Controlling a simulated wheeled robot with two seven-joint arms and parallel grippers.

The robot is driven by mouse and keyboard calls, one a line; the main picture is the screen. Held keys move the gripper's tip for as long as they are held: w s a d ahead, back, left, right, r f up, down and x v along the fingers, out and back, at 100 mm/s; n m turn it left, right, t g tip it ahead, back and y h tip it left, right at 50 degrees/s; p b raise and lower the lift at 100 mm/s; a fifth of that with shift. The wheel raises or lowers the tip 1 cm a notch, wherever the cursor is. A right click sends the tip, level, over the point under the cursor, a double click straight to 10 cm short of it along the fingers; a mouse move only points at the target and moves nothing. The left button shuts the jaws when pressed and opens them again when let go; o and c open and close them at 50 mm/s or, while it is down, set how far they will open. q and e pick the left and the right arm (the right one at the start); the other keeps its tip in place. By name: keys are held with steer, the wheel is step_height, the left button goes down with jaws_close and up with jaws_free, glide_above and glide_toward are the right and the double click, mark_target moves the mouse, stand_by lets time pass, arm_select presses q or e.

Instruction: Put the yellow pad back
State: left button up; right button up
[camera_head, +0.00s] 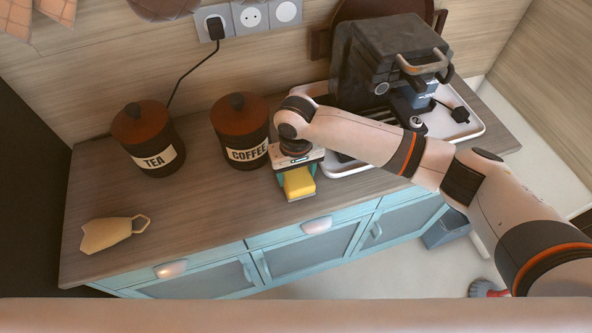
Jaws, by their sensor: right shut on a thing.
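The yellow pad (299,182) is near the front edge of the wooden counter, in the middle of the view. My right gripper (297,176) comes down over it from above and is shut on it, with its fingers at the pad's sides. The far part of the pad is hidden under the gripper body. I cannot tell whether the pad touches the counter. My left gripper does not show.
A TEA canister (142,138) and a COFFEE canister (240,130) stand left of the gripper. A coffee machine (388,62) sits on a white tray (468,131) at the right. The counter (200,205) between is clear.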

mark_target(296, 174)
steer(key=o, duration=0.9)
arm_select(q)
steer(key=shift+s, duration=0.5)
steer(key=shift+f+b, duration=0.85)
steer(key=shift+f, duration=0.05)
arm_select(e)
step_height(296, 174, up, 12)
steer(key=shift+r, duration=0.1)
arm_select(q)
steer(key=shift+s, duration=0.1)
